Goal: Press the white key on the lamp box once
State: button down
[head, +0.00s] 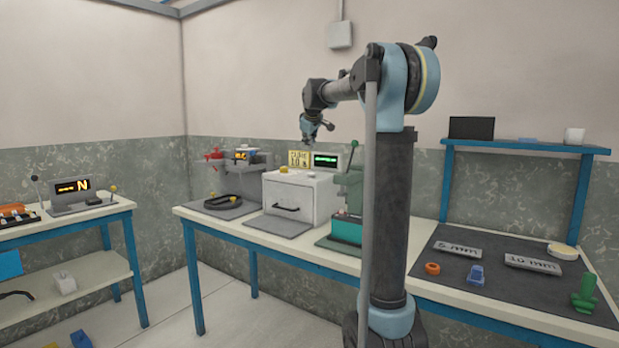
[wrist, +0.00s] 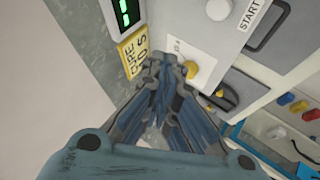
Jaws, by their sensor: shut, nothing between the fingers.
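The lamp box (head: 288,203) is a pale box with a dark handle on its front, standing on the bench in the head view. In the wrist view its top (wrist: 240,32) fills the upper right. A round white key (wrist: 219,9) shows there beside a START label, near the top edge. A yellow knob (wrist: 192,69) lies close to my fingertips. My gripper (head: 308,142) points down above the box area in the head view. In the wrist view its fingers (wrist: 172,60) are shut and empty, left of and below the white key. Contact with the box cannot be told.
A yellow CURE sign (head: 299,158) and a green-lit display (head: 325,160) stand behind the box. A green machine (head: 348,190) stands to its right, a dark belt loop (head: 233,201) to its left. A dark mat (head: 455,290) with several parts covers the bench's right.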

jog(key=shift+d+f, duration=0.1)
jog(key=shift+f, duration=4.3)
jog(key=shift+f, duration=0.1)
jog(key=shift+f, duration=0.25)
jog(key=shift+f, duration=0.5)
jog(key=shift+r, duration=0.95)
jog(key=shift+r, duration=2.5)
